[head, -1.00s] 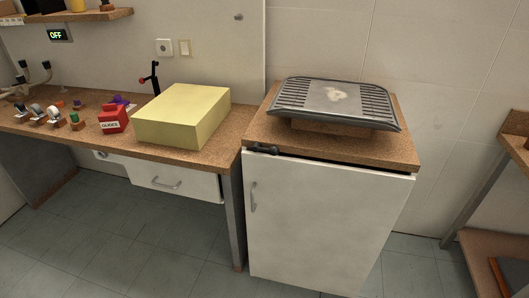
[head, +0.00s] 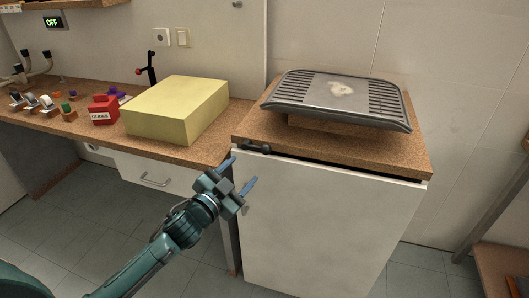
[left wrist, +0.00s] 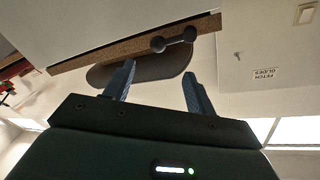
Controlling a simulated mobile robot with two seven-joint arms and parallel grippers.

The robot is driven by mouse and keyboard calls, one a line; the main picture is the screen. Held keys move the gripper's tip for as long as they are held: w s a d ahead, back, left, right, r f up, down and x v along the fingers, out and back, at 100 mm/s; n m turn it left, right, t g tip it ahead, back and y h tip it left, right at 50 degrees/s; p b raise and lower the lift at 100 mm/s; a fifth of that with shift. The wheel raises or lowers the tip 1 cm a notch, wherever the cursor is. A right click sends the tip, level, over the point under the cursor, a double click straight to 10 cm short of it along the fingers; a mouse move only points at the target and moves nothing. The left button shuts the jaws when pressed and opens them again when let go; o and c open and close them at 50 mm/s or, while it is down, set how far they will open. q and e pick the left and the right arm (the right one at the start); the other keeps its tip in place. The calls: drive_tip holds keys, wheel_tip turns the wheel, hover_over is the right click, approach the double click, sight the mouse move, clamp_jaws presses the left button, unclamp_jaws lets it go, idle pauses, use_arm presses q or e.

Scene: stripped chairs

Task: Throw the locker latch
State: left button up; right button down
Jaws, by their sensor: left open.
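The locker (head: 325,225) is a white cabinet with a brown top, standing right of the bench. Its dark latch (head: 257,148) sits at the top left of the front, just under the top's edge. My left gripper (head: 243,171) is open and empty in front of the upper left of the door, just below the latch in the head view. It partly hides the door handle. In the left wrist view, a dark bar with rounded ends (left wrist: 173,40), apparently the latch, lies beyond and between the two blue fingers (left wrist: 157,88), apart from them. My right gripper is not in view.
A grey slotted tray-like panel (head: 340,97) rests on the locker top. To the left, a bench (head: 88,142) carries a yellow block (head: 178,108), a red box (head: 103,110) and small parts. A shelf unit (head: 497,268) stands at far right. Floor shows between them.

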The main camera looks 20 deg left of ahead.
sight(262, 151)
use_arm(q)
drive_tip(key=x, duration=1)
